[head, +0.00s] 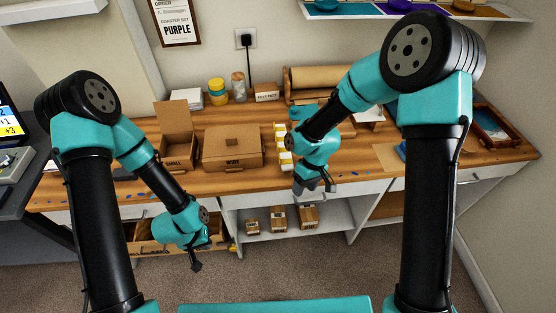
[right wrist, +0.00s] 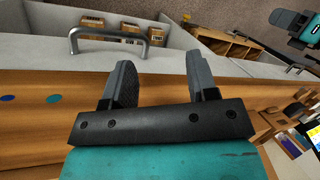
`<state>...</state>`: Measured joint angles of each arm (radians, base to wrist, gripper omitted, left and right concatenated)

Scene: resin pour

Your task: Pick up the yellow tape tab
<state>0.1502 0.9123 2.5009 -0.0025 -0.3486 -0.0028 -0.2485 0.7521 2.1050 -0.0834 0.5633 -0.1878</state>
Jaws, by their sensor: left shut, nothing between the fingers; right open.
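I cannot pick out the yellow tape tab with certainty. A column of small yellow-and-white pieces (head: 284,150) lies on the bench beside my right forearm, too small to identify. My right gripper (head: 328,186) is open and empty in front of the bench's front edge. In the right wrist view its two dark fingers (right wrist: 162,78) stand apart with nothing between them, near a drawer handle (right wrist: 108,33). My left gripper (head: 196,266) is shut and empty, low in front of the bench at the left.
An open small box (head: 176,152) and a closed wide box (head: 232,148) stand on the wooden bench (head: 350,185). Small boxes (head: 278,217) sit on a shelf below. A framed tray (head: 492,126) is at the right.

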